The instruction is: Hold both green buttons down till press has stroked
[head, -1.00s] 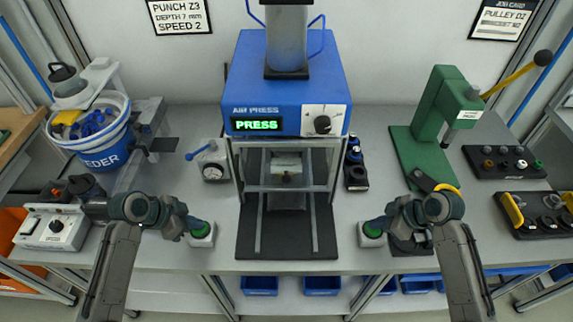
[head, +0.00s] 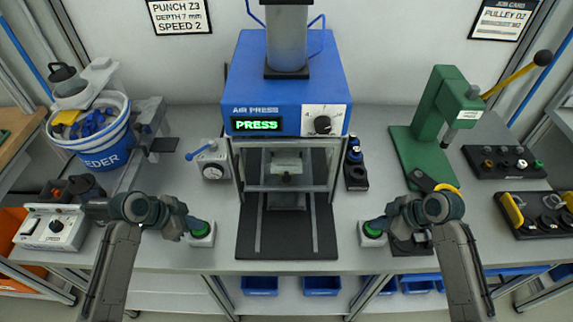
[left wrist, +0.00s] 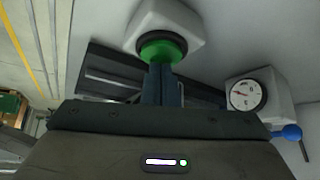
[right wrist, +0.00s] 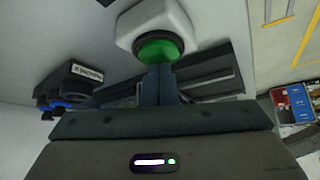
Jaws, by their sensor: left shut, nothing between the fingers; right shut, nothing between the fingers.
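The blue air press (head: 285,85) stands at the back middle, its green display (head: 257,125) reading PRESS. The left green button (head: 200,229) sits in a white box on the bench; it also shows in the left wrist view (left wrist: 162,50). My left gripper (head: 190,224) is shut and empty, its fingertips against that button. The right green button (head: 373,230) sits in its own white box and shows in the right wrist view (right wrist: 158,48). My right gripper (head: 382,224) is shut and empty, its fingertips against it. How far each button is pushed in cannot be told.
A dark plate with rails (head: 287,235) lies between the buttons. A dial gauge (head: 211,163) stands behind the left button. A blue-striped feeder bucket (head: 95,140) is at left, a green lever press (head: 437,125) at right.

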